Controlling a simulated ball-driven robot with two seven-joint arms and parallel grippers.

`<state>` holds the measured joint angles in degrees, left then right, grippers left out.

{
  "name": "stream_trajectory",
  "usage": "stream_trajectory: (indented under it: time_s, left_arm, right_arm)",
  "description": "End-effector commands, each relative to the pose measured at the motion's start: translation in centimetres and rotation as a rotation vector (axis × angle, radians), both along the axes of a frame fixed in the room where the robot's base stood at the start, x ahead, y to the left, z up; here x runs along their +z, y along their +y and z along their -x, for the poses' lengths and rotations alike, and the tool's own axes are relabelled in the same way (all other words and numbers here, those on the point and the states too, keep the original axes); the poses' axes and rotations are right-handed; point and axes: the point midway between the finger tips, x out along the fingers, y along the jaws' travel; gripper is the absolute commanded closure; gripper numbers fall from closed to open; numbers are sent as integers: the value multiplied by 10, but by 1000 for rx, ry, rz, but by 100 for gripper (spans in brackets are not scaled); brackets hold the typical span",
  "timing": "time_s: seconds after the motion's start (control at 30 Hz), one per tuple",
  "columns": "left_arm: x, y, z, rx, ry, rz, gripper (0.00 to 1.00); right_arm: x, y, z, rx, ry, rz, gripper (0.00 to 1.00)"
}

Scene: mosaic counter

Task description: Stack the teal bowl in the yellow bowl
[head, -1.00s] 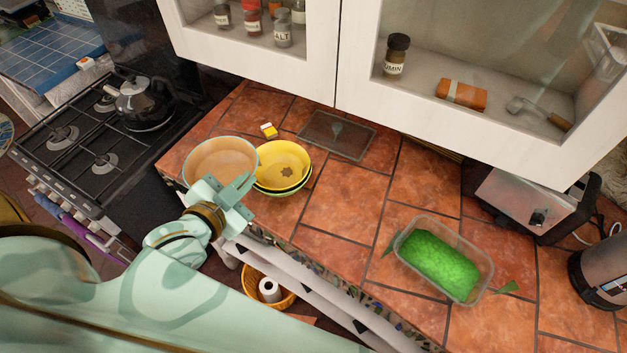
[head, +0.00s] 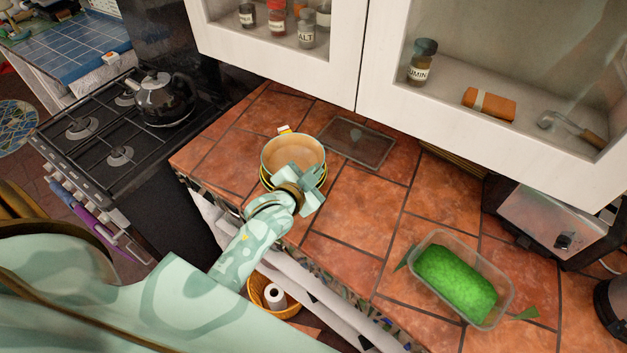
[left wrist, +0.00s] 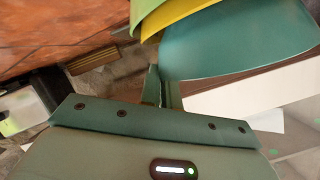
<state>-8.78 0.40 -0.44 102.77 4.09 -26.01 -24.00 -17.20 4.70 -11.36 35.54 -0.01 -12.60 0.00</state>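The teal bowl (head: 293,156), tan inside, is over the yellow bowl (head: 264,177) on the counter in the head view. Only thin edges of the yellow bowl show beneath it. My left gripper (head: 300,183) is at the teal bowl's near rim and looks shut on it. In the left wrist view, the teal outer wall (left wrist: 235,42) is at the fingers (left wrist: 162,88), with the yellow bowl's wall (left wrist: 180,18) close beside it. I cannot tell whether the teal bowl rests in the yellow one. My right gripper is out of view.
A green bowl (left wrist: 148,10) is under the yellow one. A dark tray (head: 355,143) lies behind them to the right. A clear tub with green contents (head: 455,280) stands at the right. The stove with a kettle (head: 163,97) is at the left. Cabinets hang above; the middle counter is clear.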

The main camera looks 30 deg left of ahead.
Motion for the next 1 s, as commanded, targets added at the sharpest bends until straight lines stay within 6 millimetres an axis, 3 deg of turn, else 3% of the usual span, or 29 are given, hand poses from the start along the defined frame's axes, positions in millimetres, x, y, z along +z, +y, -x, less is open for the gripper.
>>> stream_trajectory:
  time_s: [0.03,0.13,0.6,0.63,0.7,1.0]
  left_arm:
    - [-12,0,1,1,5,0,100]
    - [-22,1,1,2,3,-1,100]
    - [-29,1,2,1,6,-1,100]
    - [-29,1,2,1,8,-1,88]
    - [-29,1,3,1,8,-1,74]
    - [-30,1,3,1,12,-2,74]
  right_arm:
    - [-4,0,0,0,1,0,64]
    - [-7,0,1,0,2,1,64]
    - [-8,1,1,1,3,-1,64]
    - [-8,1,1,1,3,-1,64]
    - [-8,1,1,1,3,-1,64]
    - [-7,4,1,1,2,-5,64]
